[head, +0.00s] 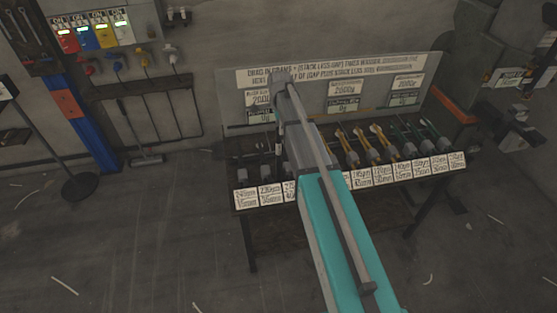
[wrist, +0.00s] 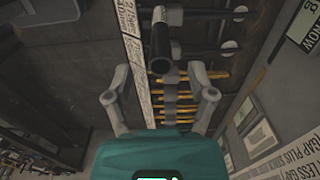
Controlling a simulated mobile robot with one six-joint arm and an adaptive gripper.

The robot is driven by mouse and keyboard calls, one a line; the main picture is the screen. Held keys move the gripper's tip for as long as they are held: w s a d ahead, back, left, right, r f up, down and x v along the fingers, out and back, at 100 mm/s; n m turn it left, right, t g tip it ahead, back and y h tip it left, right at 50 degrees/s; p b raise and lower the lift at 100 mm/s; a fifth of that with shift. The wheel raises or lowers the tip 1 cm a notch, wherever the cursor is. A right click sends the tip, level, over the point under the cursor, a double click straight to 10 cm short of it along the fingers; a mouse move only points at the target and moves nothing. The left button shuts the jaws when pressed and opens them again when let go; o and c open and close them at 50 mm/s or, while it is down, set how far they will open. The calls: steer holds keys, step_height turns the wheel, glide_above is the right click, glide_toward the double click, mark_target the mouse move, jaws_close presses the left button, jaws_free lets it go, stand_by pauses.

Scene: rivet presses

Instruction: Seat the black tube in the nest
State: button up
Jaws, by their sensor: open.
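In the wrist view my gripper (wrist: 159,72) is open, one finger on each side. A black tube (wrist: 160,38) with a round, hollow-looking end lies ahead, in line with the gap between the fingers. I cannot tell how far its end is from the fingertips, and I see no contact. Other dark rods (wrist: 205,14) lie beyond it. In the head view my arm reaches over the rack table, and my gripper is hidden or not distinguishable. Some dark tubes (head: 264,152) show just left of the arm. I cannot make out the nest.
The table's front edge carries a row of white labels (head: 414,171). Yellow tubes (head: 362,144) and green tubes (head: 425,130) lie right of my arm. A back panel (head: 300,88) with signs stands behind. A blue post (head: 85,125) stands left. The floor (head: 160,235) is mostly open.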

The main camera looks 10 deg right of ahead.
mark_target(278, 136)
steer(key=shift+a+f+b, duration=0.15)
steer(key=shift+f+b, duration=1.1)
steer(key=shift+f, duration=0.05)
steer(key=shift+a+f+b, duration=0.1)
steer(key=shift+f+b, duration=1.1)
steer(key=shift+f, duration=0.1)
jaws_close()
